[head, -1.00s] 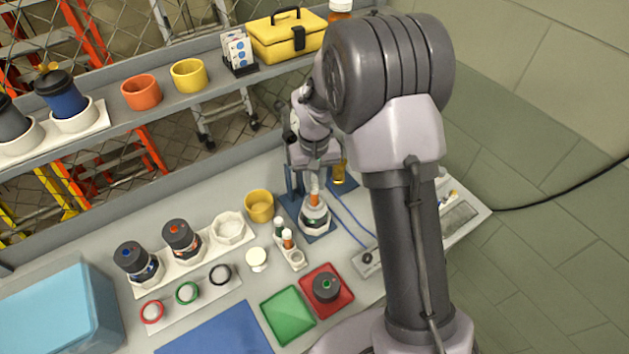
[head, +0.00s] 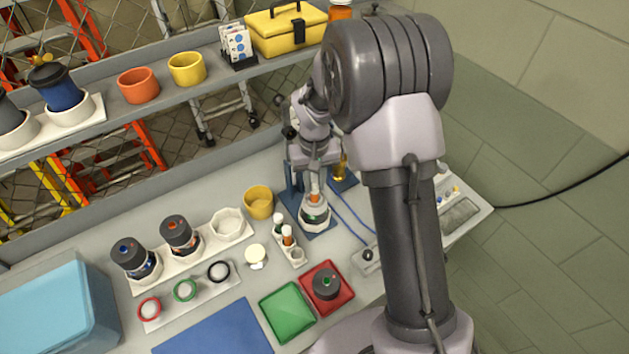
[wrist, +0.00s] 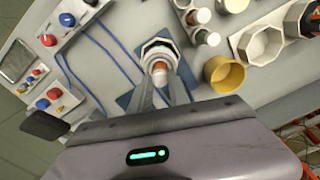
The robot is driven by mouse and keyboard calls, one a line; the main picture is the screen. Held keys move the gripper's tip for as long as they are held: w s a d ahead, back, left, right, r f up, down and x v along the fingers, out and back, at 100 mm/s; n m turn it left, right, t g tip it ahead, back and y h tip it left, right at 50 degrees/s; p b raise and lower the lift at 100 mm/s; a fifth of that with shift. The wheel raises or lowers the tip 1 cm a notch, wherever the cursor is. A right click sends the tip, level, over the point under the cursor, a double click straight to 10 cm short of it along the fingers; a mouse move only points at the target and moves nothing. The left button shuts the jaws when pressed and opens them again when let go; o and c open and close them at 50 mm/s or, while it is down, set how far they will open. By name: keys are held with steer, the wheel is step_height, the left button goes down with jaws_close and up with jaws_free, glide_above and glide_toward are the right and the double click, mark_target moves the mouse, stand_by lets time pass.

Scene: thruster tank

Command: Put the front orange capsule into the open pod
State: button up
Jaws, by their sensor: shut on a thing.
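My gripper (head: 315,178) is shut on the orange capsule (head: 315,196), which has a pale top. It holds the capsule upright over the open pod (head: 315,215), a white-rimmed pod on a blue mat. In the wrist view the capsule (wrist: 159,69) is between the fingers (wrist: 160,84), and its lower end overlaps the mouth of the pod (wrist: 158,48). I cannot tell how deep it reaches inside. The white capsule rack (head: 297,256) stands left of the pod, with a green and an orange capsule in it and an empty front hole.
A yellow cup (head: 259,203) stands close left of the pod. Two closed pods, blue-knobbed (head: 133,258) and orange-knobbed (head: 179,235), sit in a white holder. A red tray (head: 345,300) holds a dark lid (head: 326,281); a green tray (head: 287,314) is empty.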

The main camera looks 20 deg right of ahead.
steer(key=shift+f+b, duration=0.45)
steer(key=shift+f, duration=0.2)
steer(key=o, duration=0.9)
step_height(320, 180, up, 18)
steer(key=p, duration=0.3)
steer(key=shift+f+p, duration=0.25)
steer(key=shift+p, duration=0.15)
